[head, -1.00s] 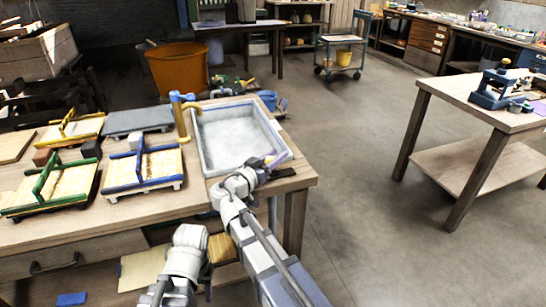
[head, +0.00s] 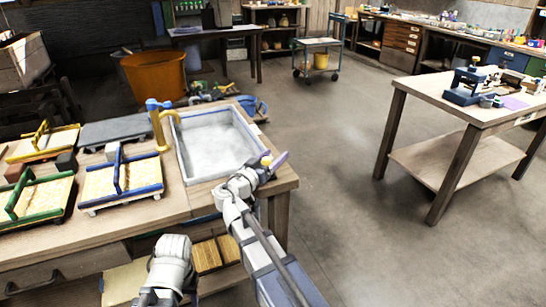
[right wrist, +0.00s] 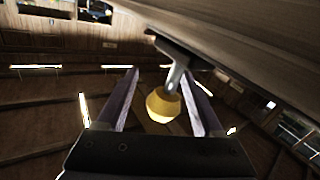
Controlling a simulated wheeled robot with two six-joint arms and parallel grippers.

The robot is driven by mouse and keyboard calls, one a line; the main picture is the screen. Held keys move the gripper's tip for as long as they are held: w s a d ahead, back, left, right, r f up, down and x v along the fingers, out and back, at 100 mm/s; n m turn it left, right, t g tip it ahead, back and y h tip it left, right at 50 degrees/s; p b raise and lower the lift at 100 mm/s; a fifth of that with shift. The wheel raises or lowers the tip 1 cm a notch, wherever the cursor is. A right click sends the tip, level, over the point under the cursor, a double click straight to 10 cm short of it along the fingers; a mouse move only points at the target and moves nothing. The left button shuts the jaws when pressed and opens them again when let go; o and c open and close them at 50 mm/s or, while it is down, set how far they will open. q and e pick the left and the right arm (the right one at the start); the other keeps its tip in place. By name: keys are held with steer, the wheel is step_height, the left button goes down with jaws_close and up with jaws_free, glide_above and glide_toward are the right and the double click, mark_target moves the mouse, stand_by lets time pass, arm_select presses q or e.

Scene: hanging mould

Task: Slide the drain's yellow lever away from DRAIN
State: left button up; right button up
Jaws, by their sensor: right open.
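The drain's yellow lever ends in a round yellow knob on a grey stem. The knob (right wrist: 163,104) hangs between the two fingers of my right gripper (right wrist: 163,97) in the right wrist view. The fingers are open on either side of it, and I see a gap on both sides. In the head view the right gripper (head: 275,163) is at the right front corner of the grey basin (head: 183,158), with a bit of yellow (head: 266,160) beside its fingers. The DRAIN marking is not readable.
The basin stands on a wooden workbench (head: 100,232) with a yellow tap (head: 162,130) at its left. Blue-framed (head: 125,180) and green-framed (head: 38,200) moulds lie farther left. Another wooden table (head: 440,95) stands at the right; the floor between is clear.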

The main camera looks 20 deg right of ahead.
mark_target(265, 164)
steer(key=shift+a, duration=0.1)
steer(key=v, duration=0.7)
steer(key=shift+s+a, duration=0.25)
steer(key=shift+s+r+p, duration=0.1)
steer(key=shift+p, duration=0.25)
steer(key=s+a+r+n+g+y+p, duration=0.1)
steer(key=s+a+n+g+y+p, duration=0.4)
steer(key=s+a+p, duration=0.3)
steer(key=s+a+r+n+g+y+p, duration=0.2)
steer(key=s+a+n+g+y+p, duration=0.3)
steer(key=s+p, duration=0.7)
steer(key=a+n+y+p, duration=0.2)
steer(key=a+y+p, duration=0.1)
steer(key=p, duration=0.2)
steer(key=shift+a+r+g, duration=0.15)
steer(key=shift+r+g, duration=0.1)
steer(key=shift+g, duration=0.15)
